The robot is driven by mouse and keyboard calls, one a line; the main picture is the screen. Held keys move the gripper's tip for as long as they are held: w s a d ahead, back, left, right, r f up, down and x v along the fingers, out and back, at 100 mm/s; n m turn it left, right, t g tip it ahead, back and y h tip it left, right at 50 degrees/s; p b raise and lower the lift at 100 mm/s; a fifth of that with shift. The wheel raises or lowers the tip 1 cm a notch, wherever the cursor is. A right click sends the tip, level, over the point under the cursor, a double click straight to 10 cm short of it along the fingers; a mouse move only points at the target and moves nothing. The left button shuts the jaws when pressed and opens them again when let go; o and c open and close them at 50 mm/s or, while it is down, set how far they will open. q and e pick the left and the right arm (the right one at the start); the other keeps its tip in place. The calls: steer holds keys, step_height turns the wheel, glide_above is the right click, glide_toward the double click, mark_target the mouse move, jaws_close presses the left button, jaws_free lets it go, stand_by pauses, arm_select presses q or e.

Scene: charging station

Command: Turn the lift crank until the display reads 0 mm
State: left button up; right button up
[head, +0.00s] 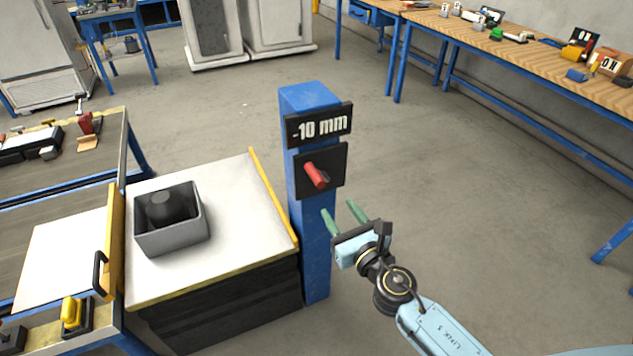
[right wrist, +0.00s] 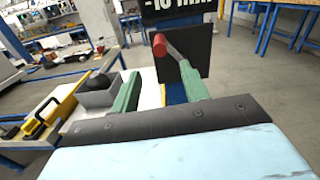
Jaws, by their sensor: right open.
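The lift crank has a red handle (head: 316,175) on a black plate (head: 333,182) fixed to a blue post (head: 313,244). The display (head: 319,126) above it reads -10 mm. My right gripper (head: 343,216) is open and empty, just below and to the right of the crank, with its green fingers pointing toward the post. In the right wrist view the red handle (right wrist: 159,44) and its grey arm show beyond and above the spread fingers (right wrist: 158,90), apart from them as far as I can tell. My left gripper is not in view.
A lift table (head: 236,240) with a yellow edge stands left of the post and bears a grey box (head: 172,244) with a dark object in it. A workbench (head: 60,170) is at left, another (head: 520,60) at upper right. The floor right of the post is clear.

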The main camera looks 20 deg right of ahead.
mark_target(316, 178)
steer(key=w, duration=1.3)
steer(key=shift+a+b, duration=0.4)
steer(key=shift+c, duration=0.5)
jaws_close()
